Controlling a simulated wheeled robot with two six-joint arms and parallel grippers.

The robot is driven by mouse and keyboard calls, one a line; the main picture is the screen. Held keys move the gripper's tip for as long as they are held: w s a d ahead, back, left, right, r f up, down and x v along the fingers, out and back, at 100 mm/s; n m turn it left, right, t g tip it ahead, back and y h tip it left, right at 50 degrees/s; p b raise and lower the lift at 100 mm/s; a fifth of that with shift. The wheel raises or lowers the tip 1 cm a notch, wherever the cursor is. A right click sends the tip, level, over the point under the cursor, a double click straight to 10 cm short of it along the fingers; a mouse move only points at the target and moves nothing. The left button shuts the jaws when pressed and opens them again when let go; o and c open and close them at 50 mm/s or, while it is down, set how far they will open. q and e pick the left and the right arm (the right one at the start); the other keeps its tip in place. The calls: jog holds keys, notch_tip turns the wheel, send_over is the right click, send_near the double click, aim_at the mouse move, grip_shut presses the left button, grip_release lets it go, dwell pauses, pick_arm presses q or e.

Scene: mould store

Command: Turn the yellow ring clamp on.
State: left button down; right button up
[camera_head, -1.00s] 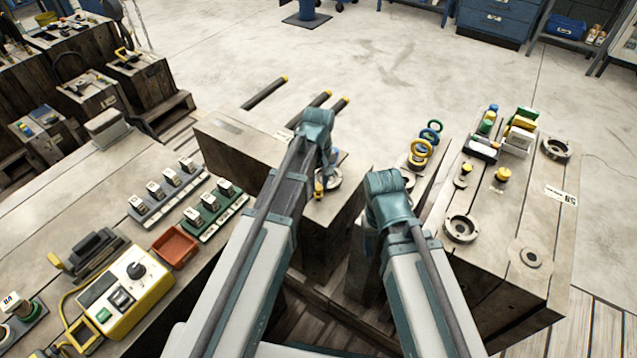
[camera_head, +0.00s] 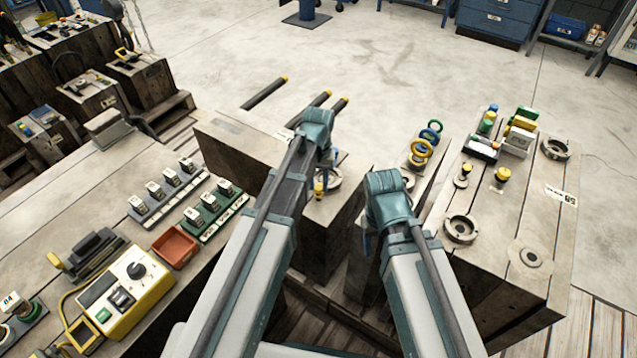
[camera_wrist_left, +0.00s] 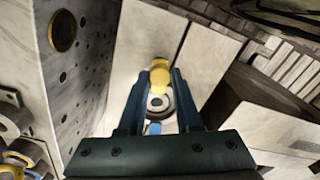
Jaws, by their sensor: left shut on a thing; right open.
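The yellow ring clamp's yellow part (camera_wrist_left: 160,73) sits between the fingertips of my left gripper (camera_wrist_left: 160,80) in the left wrist view. A round metal ring fitting (camera_wrist_left: 158,103) and a blue piece (camera_wrist_left: 153,128) show below it. In the head view the yellow part (camera_head: 319,189) shows on the block top beside a metal ring (camera_head: 333,177), just below my left wrist, which hides much of it. My left gripper (camera_head: 322,180) is shut on the yellow part. My right gripper (camera_head: 372,245) is open, low beside the blocks, its fingers largely hidden by its own wrist.
Blue, green and yellow rings (camera_head: 421,150) stand on the block right of my left gripper. A further block (camera_head: 520,205) carries metal rings and yellow-topped pieces. A yellow control box (camera_head: 125,295) and a red tray (camera_head: 175,246) are on the left bench.

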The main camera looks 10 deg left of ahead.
aim_at(318, 187)
dwell(0.3)
pick_arm(q)
jog(key=c, duration=0.6)
grip_release()
notch_tip(318, 187, up, 14)
jog(key=p, duration=1.3)
jog(key=shift+p, duration=0.4)
jog(key=shift+f, duration=0.15)
jog(key=s+d+r+m+p, duration=0.2)
jog(key=s+d+r+p, duration=0.1)
jog(key=s, duration=0.5)
jog(key=s+d+r+m+y+p, duration=0.1)
jog(key=s+d+r+m+p, duration=0.1)
jog(key=s+r+p, duration=0.3)
jog(key=s+d, duration=0.1)
jog(key=s, duration=0.3)
jog(key=shift+s+r+p, duration=0.2)
jog(key=shift+r+p, duration=0.1)
jog(key=shift+r, duration=0.1)
